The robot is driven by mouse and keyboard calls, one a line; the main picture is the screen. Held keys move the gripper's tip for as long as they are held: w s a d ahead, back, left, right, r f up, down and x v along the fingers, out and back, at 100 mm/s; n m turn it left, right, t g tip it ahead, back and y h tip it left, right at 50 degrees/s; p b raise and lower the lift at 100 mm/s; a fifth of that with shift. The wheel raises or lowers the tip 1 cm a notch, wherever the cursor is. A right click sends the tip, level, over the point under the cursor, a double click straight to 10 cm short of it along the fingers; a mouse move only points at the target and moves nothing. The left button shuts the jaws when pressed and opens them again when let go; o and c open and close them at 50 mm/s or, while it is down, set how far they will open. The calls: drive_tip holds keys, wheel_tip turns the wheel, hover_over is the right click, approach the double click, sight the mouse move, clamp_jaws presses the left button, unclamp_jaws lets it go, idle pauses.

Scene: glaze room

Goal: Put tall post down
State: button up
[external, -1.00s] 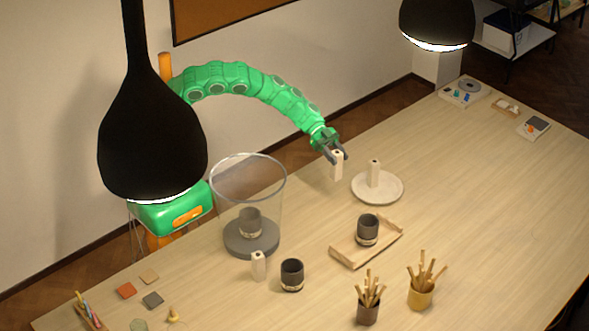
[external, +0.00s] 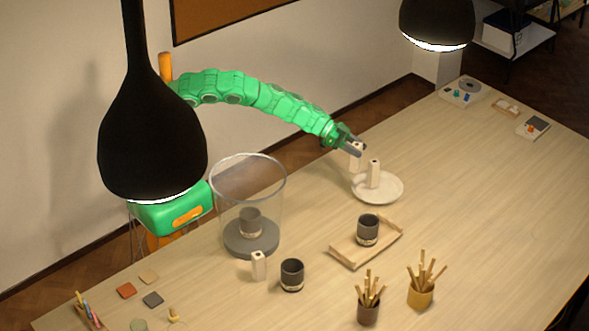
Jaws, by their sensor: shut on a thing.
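My gripper (external: 353,145) is shut on a pale post (external: 355,160), taken here as the tall post, and holds it upright at the back left of the round white plate. The post's lower end is close to the plate's (external: 389,192) rim; I cannot tell whether it touches anything. Another pale post (external: 258,266) stands on the table at the front, left of a dark cup.
A clear cylinder (external: 274,205) stands on the left around a dark cup on a grey disc. A dark cup (external: 292,275) stands in front. A wooden tray (external: 342,255) holds another cup. Two stick-filled pots stand nearest. The table right of the plate is clear.

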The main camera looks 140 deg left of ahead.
drive_tip(key=a+n+y, duration=0.1)
drive_tip(key=n+g+y, duration=0.1)
drive_tip(key=shift+w+a+f+y, duration=0.1)
drive_tip(key=shift+a+f+y, duration=0.2)
drive_tip(key=shift+a, duration=0.1)
drive_tip(key=shift+a+n+g+y, duration=0.35)
drive_tip(key=shift+n+g+y, duration=0.2)
drive_tip(key=shift+n, duration=0.25)
drive_tip(key=shift+y, duration=0.25)
drive_tip(key=shift+s+a+f+n+g+y, duration=0.1)
drive_tip(key=shift+s+n+g+y, duration=0.45)
drive_tip(key=shift+n+g, duration=0.35)
drive_tip(key=shift+s+a+f+n+g+y, duration=0.1)
drive_tip(key=shift+s+n+g+y, duration=0.35)
drive_tip(key=shift+n+g, duration=0.4)
drive_tip(key=shift+s+f+n+g+y, duration=0.1)
drive_tip(key=shift+s+n+g+y, duration=0.45)
drive_tip(key=shift+n+g, duration=0.35)
drive_tip(key=w+a+f, duration=0.8)
drive_tip(key=w+f, duration=0.3)
drive_tip(key=f, duration=0.1)
drive_tip(key=shift+a+f, duration=0.4)
